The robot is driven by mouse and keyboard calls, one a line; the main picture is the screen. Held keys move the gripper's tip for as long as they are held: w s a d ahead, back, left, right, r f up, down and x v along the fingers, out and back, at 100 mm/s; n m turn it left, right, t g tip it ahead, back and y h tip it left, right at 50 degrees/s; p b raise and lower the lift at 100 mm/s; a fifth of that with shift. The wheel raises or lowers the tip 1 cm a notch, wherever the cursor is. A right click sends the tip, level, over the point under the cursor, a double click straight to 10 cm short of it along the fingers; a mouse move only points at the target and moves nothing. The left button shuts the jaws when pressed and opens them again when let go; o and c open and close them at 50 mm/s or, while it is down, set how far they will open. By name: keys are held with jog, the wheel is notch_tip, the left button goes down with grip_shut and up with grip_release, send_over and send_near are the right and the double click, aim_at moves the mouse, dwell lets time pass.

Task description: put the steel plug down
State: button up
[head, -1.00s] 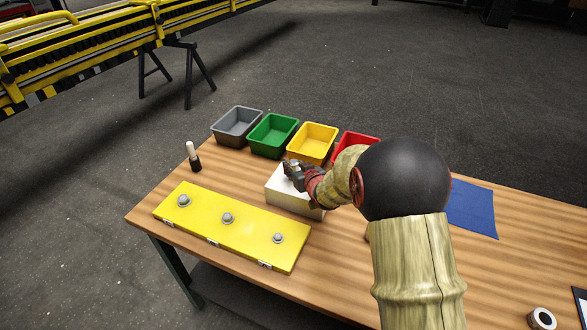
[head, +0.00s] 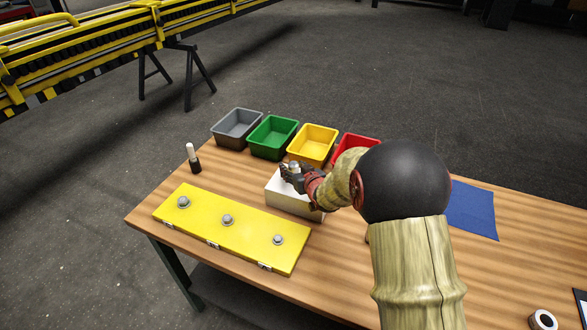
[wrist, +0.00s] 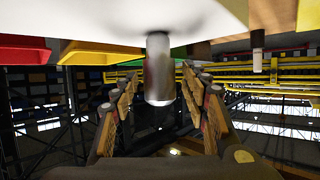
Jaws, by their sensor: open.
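The steel plug (wrist: 158,75) is a plain grey cylinder. In the wrist view, which appears upside down, it stands upright on the white block (wrist: 180,18). My gripper (wrist: 160,92) is open, with one finger on each side of the plug and visible gaps between fingers and plug. In the head view my gripper (head: 287,173) is over the top of the white block (head: 290,202), and the plug (head: 294,166) shows only as a small bright piece among the fingers.
Grey (head: 237,143), green (head: 266,152), yellow (head: 306,159) and red (head: 352,139) bins stand behind the block. A yellow panel (head: 205,225) with round metal knobs lies in front-left. A black-and-white marker (head: 194,158) stands at the left. A blue cloth (head: 470,208) lies right on the wooden table.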

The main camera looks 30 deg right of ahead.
jog(key=shift+r, duration=0.15)
jog(key=shift+s+r, duration=0.2)
jog(key=shift+s, duration=0.1)
jog(key=s+a+r+g+p, duration=0.1)
jog(key=s+a+r, duration=0.2)
jog(key=s+r, duration=0.25)
jog(key=s+a+r+g+h+p, duration=0.1)
jog(key=s+a+r, duration=0.1)
jog(key=s+r, duration=0.35)
jog(key=s+a+r+g+p, duration=0.1)
jog(key=s+a+r+g, duration=0.2)
jog(key=s, duration=0.5)
jog(key=s+a+r+g+y, duration=0.1)
jog(key=s+a+r, duration=0.1)
jog(key=s+a, duration=0.3)
jog(key=s+a+r+n+g+y, duration=0.1)
jog(key=s+a, duration=0.5)
jog(key=s, duration=0.7)
jog(key=shift+s+a+r+g+y, duration=0.25)
jog(key=shift+s+r+g+y, duration=0.1)
jog(key=shift+r+g, duration=0.1)
